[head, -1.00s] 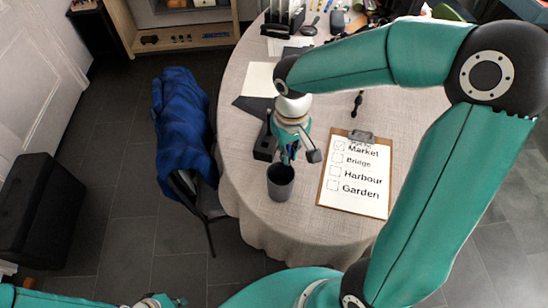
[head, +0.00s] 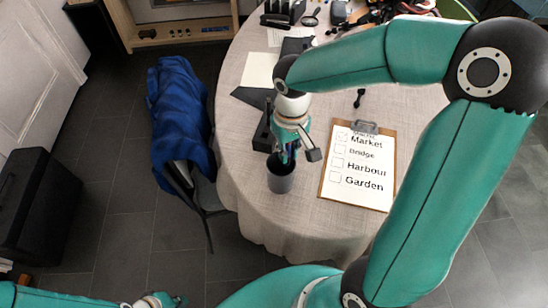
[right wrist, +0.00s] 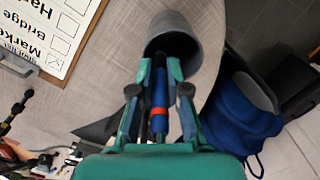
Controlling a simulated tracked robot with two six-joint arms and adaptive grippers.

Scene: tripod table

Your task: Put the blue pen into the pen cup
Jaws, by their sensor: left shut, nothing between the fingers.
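The blue pen (right wrist: 159,92), with an orange band, lies lengthwise between the fingers of my right gripper (right wrist: 160,70) in the right wrist view. The fingers appear closed on it. Its far end points into the dark grey pen cup (right wrist: 198,35). In the head view my right gripper (head: 288,153) is just above the pen cup (head: 280,181), which stands near the table's front left edge. How deep the pen's end is in the cup is hard to tell. My left gripper (head: 165,301) is low at the bottom left edge, shut and empty, away from the table.
A clipboard (head: 358,170) with a checklist lies right of the cup. A black tray (head: 263,130) lies just behind the cup. A chair with a blue cloth (head: 180,115) stands left of the table (head: 235,150). Papers and small items lie farther back.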

